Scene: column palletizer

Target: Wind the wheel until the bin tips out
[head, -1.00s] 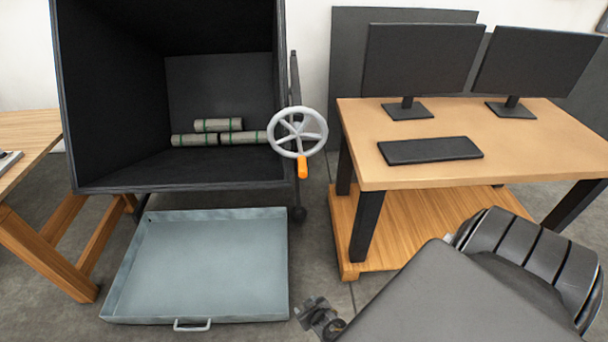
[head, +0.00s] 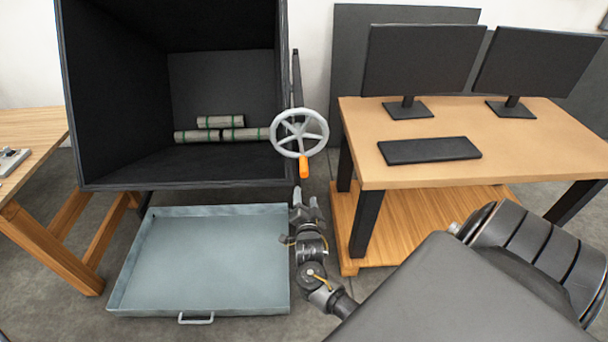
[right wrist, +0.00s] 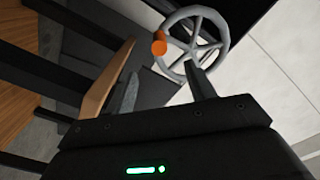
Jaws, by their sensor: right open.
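The grey spoked wheel (head: 300,133) is on the right side of the black bin (head: 180,186). Its orange handle (head: 303,167) hangs at the bottom of the rim. The bin faces me, with several grey-green rolls (head: 220,122) lying inside. My right gripper (head: 308,196) is open and empty, just below the orange handle and apart from it. In the right wrist view the wheel (right wrist: 196,42) and handle (right wrist: 159,44) show beyond the open fingers (right wrist: 165,85). My left gripper is out of view.
A shallow grey-blue tray (head: 200,306) with a front handle lies on the floor below the bin. A wooden desk (head: 470,150) with two monitors and a keyboard stands close on the right. A wooden table (head: 30,170) stands at the left.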

